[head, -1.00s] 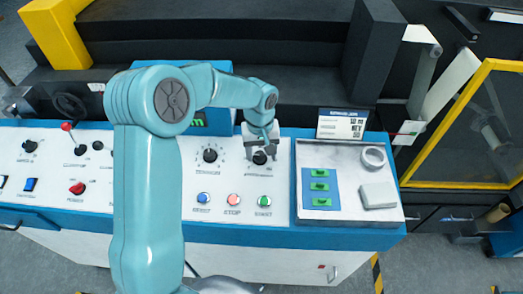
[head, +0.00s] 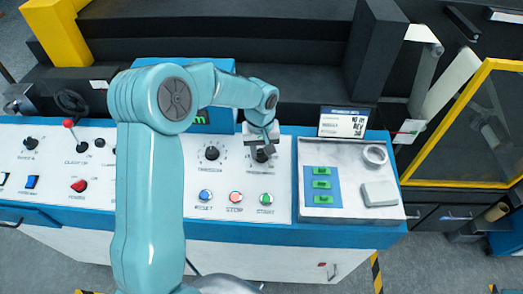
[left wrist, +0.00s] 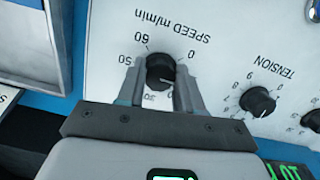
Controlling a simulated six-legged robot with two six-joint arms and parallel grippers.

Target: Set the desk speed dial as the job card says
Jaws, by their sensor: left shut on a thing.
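The speed dial (left wrist: 160,72) is a black knob on the white panel, labelled "SPEED m/min", upside down in the left wrist view. Its scale shows 0, 50 and 60; lower figures are partly hidden. I cannot make out where its pointer stands. My left gripper (head: 262,148) reaches down over this dial (head: 261,156); its two fingers (left wrist: 160,88) are shut on the knob's sides. The job card (head: 342,123) is a small white sign with a dark header behind the tray; its writing is too blurred to read surely. My right gripper is out of view.
The tension dial (head: 212,153) stands just left of the speed dial, close to the fingers. Blue, red and green buttons, such as the red stop button (head: 236,197), lie in front. A tray (head: 345,211) with green pieces, a ring and a pale block is at right.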

